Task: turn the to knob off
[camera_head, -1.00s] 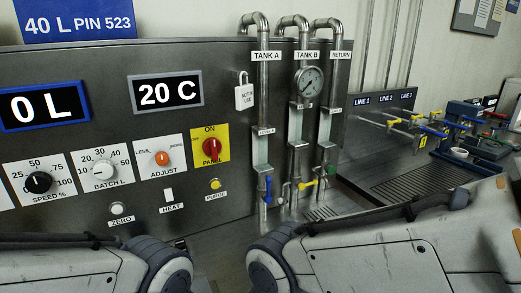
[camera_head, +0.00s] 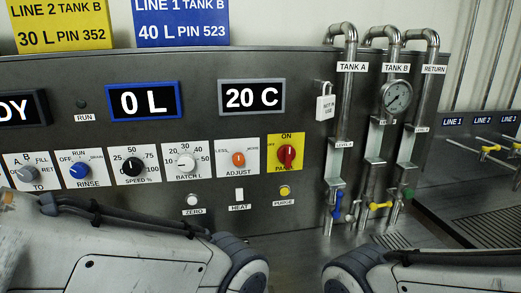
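The TO knob (camera_head: 27,174) is a grey round knob on a white plate at the left end of the steel panel. Its plate shows A, B, FILL and a partly legible mark at the right, with TO below. The knob's pointer is too small to read for certain. My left arm link lies across the lower left, just below the knob's plate. My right arm link enters at the lower right. Neither gripper shows in the view, and nothing is seen touching the knob.
Right of it are the blue RINSE knob (camera_head: 79,170), black SPEED knob (camera_head: 133,166), white BATCH L knob (camera_head: 186,162), orange ADJUST knob (camera_head: 238,159) and red PANEL switch (camera_head: 287,155). Tank pipes with a gauge (camera_head: 396,96) and a padlock (camera_head: 325,104) stand farther right.

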